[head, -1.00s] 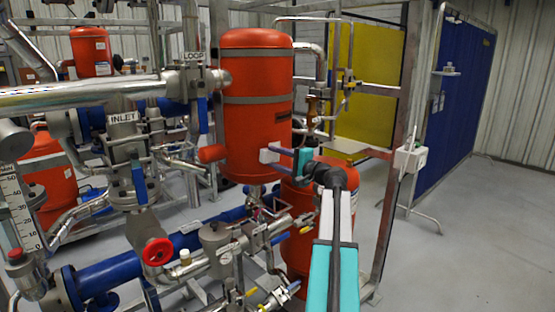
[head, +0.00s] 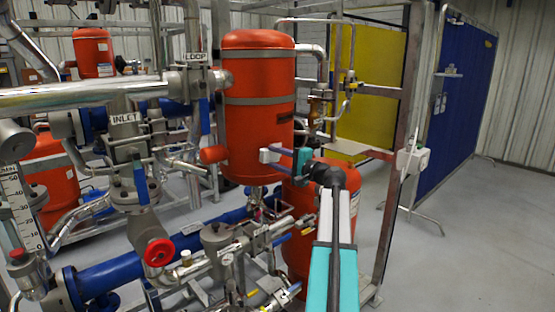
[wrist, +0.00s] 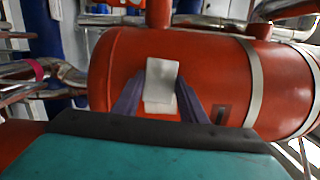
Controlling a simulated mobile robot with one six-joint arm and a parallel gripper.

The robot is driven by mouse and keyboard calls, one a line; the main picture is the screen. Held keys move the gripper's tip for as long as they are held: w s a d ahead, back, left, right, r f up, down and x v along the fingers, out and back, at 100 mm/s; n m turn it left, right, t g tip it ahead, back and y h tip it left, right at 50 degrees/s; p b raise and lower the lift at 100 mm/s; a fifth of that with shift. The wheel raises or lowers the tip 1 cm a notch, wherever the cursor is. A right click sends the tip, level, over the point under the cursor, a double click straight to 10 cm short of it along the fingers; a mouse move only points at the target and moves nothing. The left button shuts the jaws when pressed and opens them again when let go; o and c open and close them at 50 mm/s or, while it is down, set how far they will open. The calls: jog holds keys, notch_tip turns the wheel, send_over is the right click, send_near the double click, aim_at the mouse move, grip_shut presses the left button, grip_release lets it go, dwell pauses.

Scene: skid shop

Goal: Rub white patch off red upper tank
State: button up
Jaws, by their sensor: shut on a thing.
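The red upper tank (head: 260,135) stands upright with grey bands around it; it fills the middle of the wrist view (wrist: 120,75), lying sideways there. My gripper (head: 275,153) is at the tank's lower right side in the head view. Its two dark purple fingers (wrist: 160,108) are shut on a pale block (wrist: 161,82), which lies in front of the red surface. I cannot tell whether the block touches the tank. I cannot make out a separate white patch; the block and fingers hide part of the surface.
A second red tank (head: 300,235) stands below, behind my arm. Steel pipes, blue valve handles and a red handwheel (head: 159,252) crowd the left. A metal frame post (head: 400,150) rises to the right, with a white box (head: 413,160) on it. The grey floor at right is open.

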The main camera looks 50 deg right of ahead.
jog(key=shift+d, duration=0.1)
jog(key=shift+s+d+b, duration=0.25)
jog(key=shift+d, duration=0.65)
jog(key=shift+s+d+b, duration=0.2)
jog(key=shift+d+b, duration=0.05)
jog(key=shift+d, duration=0.6)
jog(key=shift+d, duration=0.15)
jog(key=shift+s+d+b, duration=0.15)
jog(key=shift+d+b, duration=0.1)
jog(key=shift+d, duration=0.65)
jog(key=shift+s+d+b, duration=0.15)
jog(key=shift+d+b, duration=0.05)
jog(key=shift+d, duration=0.65)
jog(key=shift+a, duration=0.1)
jog(key=shift+w+a, duration=0.25)
jog(key=shift+a, duration=0.65)
jog(key=shift+w+a, duration=0.25)
jog(key=shift+a, duration=0.65)
jog(key=shift+a, duration=0.1)
